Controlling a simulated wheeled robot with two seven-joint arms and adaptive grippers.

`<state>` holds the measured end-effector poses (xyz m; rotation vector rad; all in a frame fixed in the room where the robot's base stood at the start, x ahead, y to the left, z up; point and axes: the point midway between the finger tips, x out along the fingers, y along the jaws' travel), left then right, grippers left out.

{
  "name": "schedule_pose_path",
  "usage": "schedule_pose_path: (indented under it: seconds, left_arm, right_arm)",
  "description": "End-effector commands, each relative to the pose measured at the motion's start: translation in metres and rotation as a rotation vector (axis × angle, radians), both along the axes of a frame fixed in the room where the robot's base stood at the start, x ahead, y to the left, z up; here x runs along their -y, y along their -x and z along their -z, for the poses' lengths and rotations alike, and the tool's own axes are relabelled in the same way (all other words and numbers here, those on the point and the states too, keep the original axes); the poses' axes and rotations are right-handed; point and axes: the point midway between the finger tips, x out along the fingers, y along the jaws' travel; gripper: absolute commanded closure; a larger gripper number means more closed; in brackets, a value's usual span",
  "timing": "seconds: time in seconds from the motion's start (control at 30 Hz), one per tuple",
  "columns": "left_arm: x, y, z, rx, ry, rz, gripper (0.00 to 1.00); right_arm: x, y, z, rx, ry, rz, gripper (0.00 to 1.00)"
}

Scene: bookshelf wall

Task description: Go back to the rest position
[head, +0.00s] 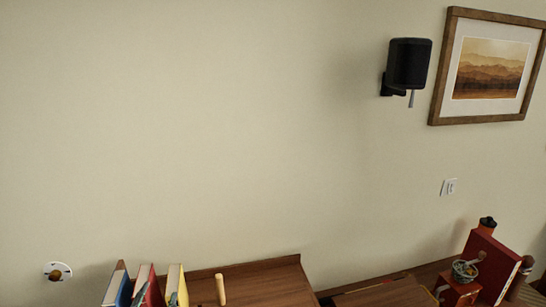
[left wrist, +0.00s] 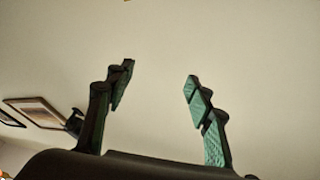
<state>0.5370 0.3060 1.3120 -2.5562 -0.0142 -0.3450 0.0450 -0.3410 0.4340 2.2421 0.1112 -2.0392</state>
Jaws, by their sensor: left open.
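My left gripper (left wrist: 160,76) shows in the left wrist view. Nothing is between the fingers. I cannot make out either gripper in the head view, and my right gripper shows in no frame.
A wooden shelf top (head: 262,283) holds a blue book (head: 117,288), a red book (head: 143,283) and a yellow book (head: 175,283). A red box (head: 492,262) and small bowl (head: 464,270) are lower right. A black speaker (head: 408,64) and framed picture (head: 489,68) hang on the wall.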

Motion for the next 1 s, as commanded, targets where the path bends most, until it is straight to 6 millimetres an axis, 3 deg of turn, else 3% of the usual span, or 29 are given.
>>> schedule_pose_path:
  seconds: [0.03,0.1,0.2,0.27,0.4,0.5,0.7,0.9,0.97,1.0]
  left_arm:
    - [-0.019,0.004,0.033,-0.093,0.051,-0.059,0.51]
    - [-0.042,0.011,0.078,-0.224,0.109,-0.136,0.51]
    - [-0.066,0.033,0.144,-0.413,0.184,-0.227,0.51]
    - [-0.076,0.051,0.183,-0.53,0.222,-0.273,0.51]
    - [-0.086,0.106,0.266,-0.802,0.3,-0.356,0.51]
    - [-0.083,0.148,0.311,-0.971,0.341,-0.389,0.51]
    - [-0.07,0.215,0.365,-1.218,0.395,-0.415,0.51]
    - [-0.052,0.272,0.396,-1.409,0.434,-0.414,0.51]
    - [-0.046,0.289,0.404,-1.464,0.443,-0.409,0.51]
    - [-0.046,0.285,0.417,-1.469,0.44,-0.407,0.51]
  right_arm:
    - [0.0,0.0,0.0,0.001,0.0,0.0,0.51]
    - [0.0,0.0,0.0,0.001,0.0,0.0,0.51]
    - [0.0,-0.001,0.0,0.001,0.0,0.0,0.51]
    - [0.0,-0.001,0.0,0.001,0.0,0.0,0.51]
    - [0.0,-0.001,0.0,0.001,0.0,0.0,0.51]
    - [0.0,-0.001,0.0,0.001,0.0,0.0,0.51]
    - [-0.001,-0.001,0.0,0.001,0.0,0.0,0.51]
    - [-0.001,-0.001,0.0,0.001,-0.001,0.001,0.51]
    - [-0.001,-0.001,0.0,0.001,-0.001,0.001,0.51]
    - [-0.001,-0.001,0.002,0.001,-0.001,0.001,0.51]
